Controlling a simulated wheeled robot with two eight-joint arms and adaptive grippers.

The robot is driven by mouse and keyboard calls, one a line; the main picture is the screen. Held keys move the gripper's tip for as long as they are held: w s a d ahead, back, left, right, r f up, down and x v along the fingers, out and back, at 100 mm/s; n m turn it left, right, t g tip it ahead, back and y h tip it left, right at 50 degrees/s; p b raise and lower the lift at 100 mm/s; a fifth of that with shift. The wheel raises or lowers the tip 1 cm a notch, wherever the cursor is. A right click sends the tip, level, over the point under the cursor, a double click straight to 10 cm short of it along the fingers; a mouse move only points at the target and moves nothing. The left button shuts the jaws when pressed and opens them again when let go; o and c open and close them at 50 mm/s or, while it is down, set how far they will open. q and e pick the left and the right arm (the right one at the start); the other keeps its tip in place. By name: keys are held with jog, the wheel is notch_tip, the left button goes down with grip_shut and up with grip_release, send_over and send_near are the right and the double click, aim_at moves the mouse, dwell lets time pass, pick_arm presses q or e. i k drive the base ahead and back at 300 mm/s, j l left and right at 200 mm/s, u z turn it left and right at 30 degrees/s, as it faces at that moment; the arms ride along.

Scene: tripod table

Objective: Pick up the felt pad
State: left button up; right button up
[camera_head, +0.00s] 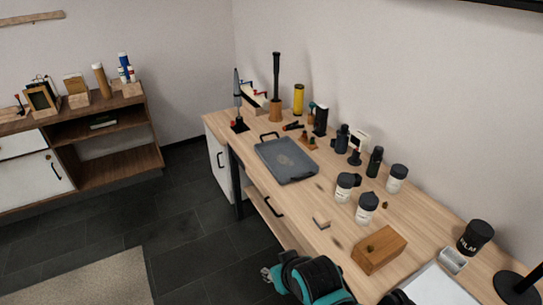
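A small, thin pale-grey and tan piece (322,219) lies on the wooden table near its front edge, left of a wooden block. It may be the felt pad, but it is too small to be sure. A teal and black arm of mine (312,279) comes in at the bottom edge, in front of the table. Grey metal parts (267,273) at its left end seem to be a gripper, apart from the small piece. Its fingers are too small to read. I take it as my left; no right gripper is clearly visible.
The table (292,207) bears a dark grey tray (286,160), white jars with black lids (366,208), a wooden block (379,250), a black tub (475,237) and a small grey container (453,260). Tall tools stand at the back. A shelf unit (120,125) stands at left.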

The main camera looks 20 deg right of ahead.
aim_at(324, 222)
jog(key=z, duration=1.3)
